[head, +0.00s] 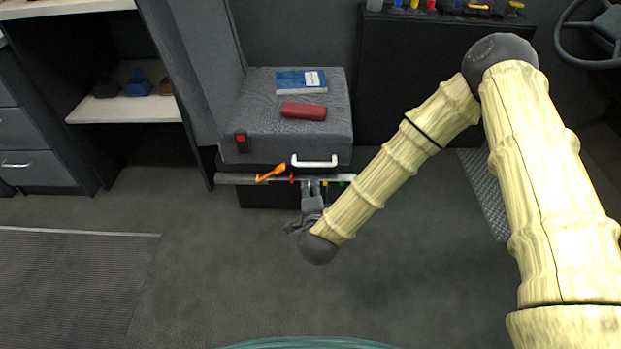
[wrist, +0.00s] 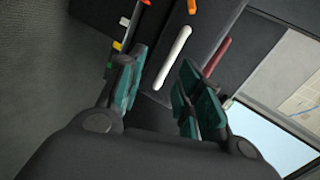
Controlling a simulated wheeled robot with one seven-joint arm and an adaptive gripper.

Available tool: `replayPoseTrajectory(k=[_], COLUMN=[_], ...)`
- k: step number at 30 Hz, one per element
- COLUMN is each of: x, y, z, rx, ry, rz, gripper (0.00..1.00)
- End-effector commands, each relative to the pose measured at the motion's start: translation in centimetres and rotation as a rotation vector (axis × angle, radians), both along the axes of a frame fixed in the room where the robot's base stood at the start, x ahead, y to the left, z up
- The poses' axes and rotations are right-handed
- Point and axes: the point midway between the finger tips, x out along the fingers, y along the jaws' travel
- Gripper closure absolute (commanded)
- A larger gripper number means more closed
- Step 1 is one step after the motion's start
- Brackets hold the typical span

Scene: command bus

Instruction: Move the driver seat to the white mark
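The driver seat (head: 300,108) is a grey cushion with a tall backrest on its left. A white handle (head: 314,162) is on its front edge. The handle also shows in the wrist view (wrist: 173,57), lying between the fingers in the picture. Below it a rail (head: 240,179) carries small coloured marks. A white mark (wrist: 125,22) shows beside a yellow one (wrist: 117,45) in the wrist view. An orange lever (head: 271,173) sits by the rail. My gripper (head: 312,186) is open just below the handle, and I see no grip on it.
A blue book (head: 301,82) and red case (head: 304,111) lie on the seat. A black cabinet (head: 400,60) stands to the right, a steering wheel (head: 590,32) farther right. Shelves (head: 125,108) are at left. The grey floor (head: 225,270) in front is clear.

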Motion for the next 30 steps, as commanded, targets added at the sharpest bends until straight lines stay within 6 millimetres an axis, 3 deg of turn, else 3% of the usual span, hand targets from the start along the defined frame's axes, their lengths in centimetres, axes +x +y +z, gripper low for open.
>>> replayPoseTrajectory(k=[1,10,17,30], x=[0.7,2.9,4.7,11.4], y=[0.2,0.5,0.5,0.5], z=[-0.8,0.4,0.1,-1.3], rx=[0.031,0.136,0.140,0.140], ry=[-0.025,-0.106,-0.113,-0.111], rz=[-0.026,-0.109,-0.116,-0.114], gripper=[0.65,0.65,0.65,0.65])
